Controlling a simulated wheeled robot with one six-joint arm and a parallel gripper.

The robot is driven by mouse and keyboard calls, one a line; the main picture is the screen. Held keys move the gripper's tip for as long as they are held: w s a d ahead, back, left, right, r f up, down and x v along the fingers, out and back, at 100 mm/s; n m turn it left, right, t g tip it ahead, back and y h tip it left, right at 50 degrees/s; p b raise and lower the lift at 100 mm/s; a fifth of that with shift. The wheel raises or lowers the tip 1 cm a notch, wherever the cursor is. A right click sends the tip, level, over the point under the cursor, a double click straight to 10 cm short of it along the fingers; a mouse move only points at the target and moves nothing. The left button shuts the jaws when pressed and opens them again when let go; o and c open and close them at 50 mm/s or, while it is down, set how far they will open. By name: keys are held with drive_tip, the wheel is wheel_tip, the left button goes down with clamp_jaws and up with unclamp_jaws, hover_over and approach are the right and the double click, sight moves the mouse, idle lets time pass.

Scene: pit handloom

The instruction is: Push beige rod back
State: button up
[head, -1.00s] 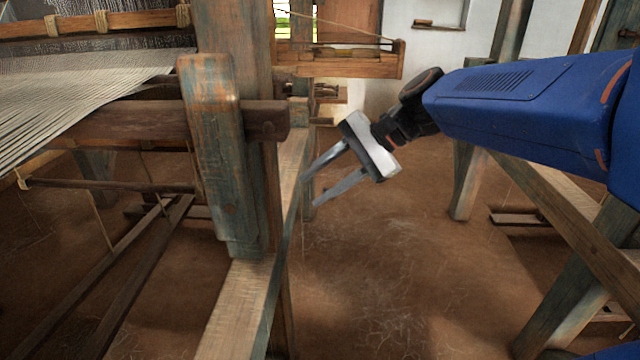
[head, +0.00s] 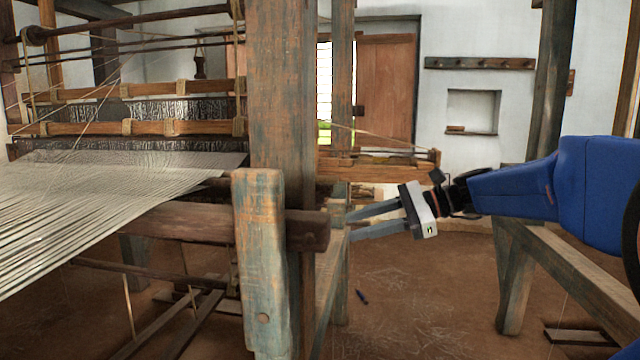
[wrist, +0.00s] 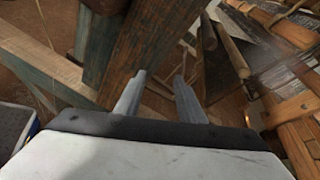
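My gripper (head: 350,225) is open and empty in the head view, its two fingers apart and pointing left toward the loom's front post. In the wrist view its fingertips (wrist: 158,78) lie in front of a wooden post, and I cannot tell if they touch it. No rod stands out clearly as beige. A brown rod (head: 130,268) runs low beneath the warp at the left of the head view. In the wrist view a round brown rod (wrist: 231,50) slants at the upper right, apart from the fingers in the picture.
The thick upright post (head: 280,90) and the worn blue-green block (head: 258,270) stand left of my gripper. The dark beam end (head: 307,230) juts out near the fingertips. The white warp (head: 100,200) spreads left. Floor (head: 420,300) is open below my gripper. A slanted timber (head: 565,275) lies right.

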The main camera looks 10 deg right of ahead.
sight(319, 179)
drive_tip(key=w+d+r+m+t+y, duration=0.2)
drive_tip(key=w+d+r+m+y, duration=0.1)
drive_tip(key=w+d+r, duration=0.5)
drive_tip(key=x, duration=1.1)
drive_tip(key=w+x, duration=0.1)
drive_tip(key=x, duration=0.4)
drive_tip(key=shift+a+f, duration=0.1)
drive_tip(key=shift+f, duration=0.3)
clamp_jaws()
